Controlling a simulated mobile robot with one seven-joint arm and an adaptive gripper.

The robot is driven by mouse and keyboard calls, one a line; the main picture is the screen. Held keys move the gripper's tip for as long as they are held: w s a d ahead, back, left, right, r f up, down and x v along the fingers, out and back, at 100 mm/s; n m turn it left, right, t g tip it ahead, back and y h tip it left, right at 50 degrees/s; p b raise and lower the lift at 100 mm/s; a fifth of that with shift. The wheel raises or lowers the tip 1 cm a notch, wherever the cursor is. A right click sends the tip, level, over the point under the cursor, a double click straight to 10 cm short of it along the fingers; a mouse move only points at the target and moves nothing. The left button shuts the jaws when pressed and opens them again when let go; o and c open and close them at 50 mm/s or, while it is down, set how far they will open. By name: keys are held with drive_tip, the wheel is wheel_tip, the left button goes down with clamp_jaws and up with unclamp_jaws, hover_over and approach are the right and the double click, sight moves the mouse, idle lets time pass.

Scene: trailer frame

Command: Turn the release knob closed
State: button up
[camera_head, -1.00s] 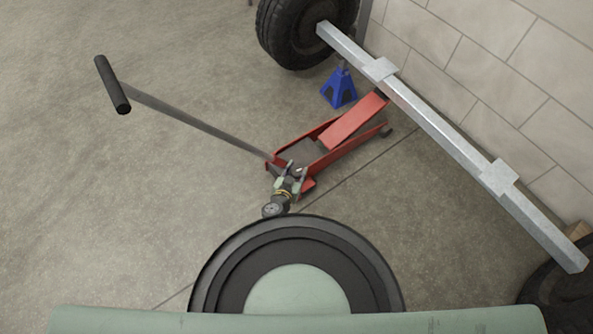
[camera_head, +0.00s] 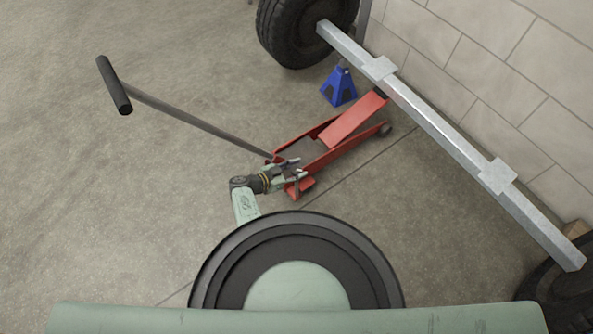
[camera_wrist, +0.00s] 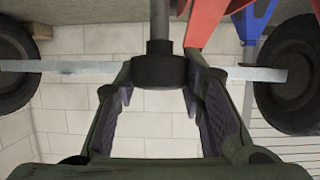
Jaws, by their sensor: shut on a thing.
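The red floor jack (camera_head: 330,150) stands on the concrete floor, its long grey handle (camera_head: 195,122) slanting up to the left. My gripper (camera_head: 290,168) is at the jack's rear end, by the foot of the handle. In the wrist view the release knob (camera_wrist: 160,71), a dark cylinder on a grey shaft, sits between the two fingertips of my gripper (camera_wrist: 160,82). The fingers are shut on it. In the head view the knob is hidden by my gripper.
A grey metal axle beam (camera_head: 440,130) runs over the jack's front end, with a tyre (camera_head: 300,30) at its far end and another (camera_head: 560,295) near the right edge. A blue jack stand (camera_head: 339,88) stands under it. A block wall is behind. The floor at left is clear.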

drive_tip(key=m+g+h+b, duration=0.1)
drive_tip(key=m+g+b, duration=0.2)
drive_tip(key=g+b, duration=0.1)
drive_tip(key=b, duration=0.1)
drive_tip(key=shift+f+m+h, duration=0.35)
drive_tip(key=shift+m+h, duration=0.05)
drive_tip(key=shift+r+m+g+b, duration=0.2)
drive_tip(key=shift+m+g+b, duration=0.6)
drive_tip(key=shift+g+b, duration=0.15)
drive_tip(key=shift+s+r, duration=0.1)
drive_tip(key=o, duration=1.1)
drive_tip(key=shift+h, duration=0.3)
